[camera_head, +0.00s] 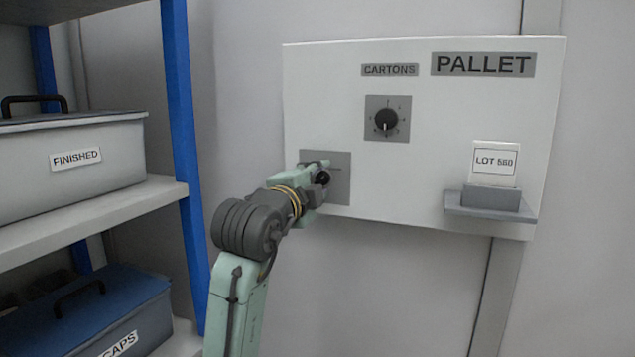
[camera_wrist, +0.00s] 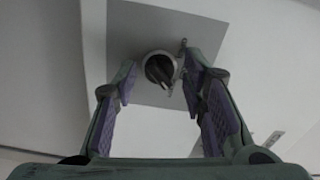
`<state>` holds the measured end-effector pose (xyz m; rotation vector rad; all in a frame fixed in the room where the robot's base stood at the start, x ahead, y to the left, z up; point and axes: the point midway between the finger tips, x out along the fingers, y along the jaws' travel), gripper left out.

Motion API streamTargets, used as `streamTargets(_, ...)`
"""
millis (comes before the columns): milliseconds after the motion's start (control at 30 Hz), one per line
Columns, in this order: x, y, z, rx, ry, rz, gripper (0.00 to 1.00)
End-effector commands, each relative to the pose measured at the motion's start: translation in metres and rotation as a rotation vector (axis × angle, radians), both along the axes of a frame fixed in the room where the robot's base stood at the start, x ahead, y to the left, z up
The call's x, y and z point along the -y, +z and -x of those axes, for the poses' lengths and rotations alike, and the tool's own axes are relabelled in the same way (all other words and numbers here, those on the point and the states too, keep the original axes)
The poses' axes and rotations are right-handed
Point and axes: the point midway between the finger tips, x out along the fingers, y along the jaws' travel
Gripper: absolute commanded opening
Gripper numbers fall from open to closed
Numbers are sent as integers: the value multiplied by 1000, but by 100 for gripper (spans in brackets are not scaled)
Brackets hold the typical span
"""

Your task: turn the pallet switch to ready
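The pallet panel (camera_head: 460,120) is a white board on the wall, with a PALLET sign (camera_head: 483,64) at its top right. A grey switch plate (camera_head: 340,194) sits at its lower left, partly hidden by my gripper (camera_head: 322,172). In the wrist view the same plate (camera_wrist: 200,32) carries a round dark switch knob (camera_wrist: 158,68) with a pointer slanting to the lower right. My gripper (camera_wrist: 158,78) is open, with one finger on each side of the knob and a small gap showing at both sides. The position words on the plate are not readable.
A CARTONS dial (camera_head: 386,120) is above and right of the switch. A LOT 560 card (camera_head: 494,163) stands in a holder on a small ledge (camera_head: 490,210). Left is a blue-post shelf (camera_head: 183,110) with a FINISHED box (camera_head: 75,165) and a CAPS box (camera_head: 95,315).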

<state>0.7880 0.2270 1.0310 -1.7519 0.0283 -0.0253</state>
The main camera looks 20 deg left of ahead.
Motion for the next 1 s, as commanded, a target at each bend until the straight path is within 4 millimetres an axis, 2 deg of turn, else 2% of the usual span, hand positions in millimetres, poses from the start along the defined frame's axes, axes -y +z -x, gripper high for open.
streamTargets(333, 0, 0, 1, -1, 0, 1, 44)
streamTargets(467, 0, -1, 10, -1, 0, 1, 44)
streamTargets(800, -3, 0, 79, 1, 2, -1, 44)
streamTargets(1000, -4, 0, 110, 1, 1, 0, 44)
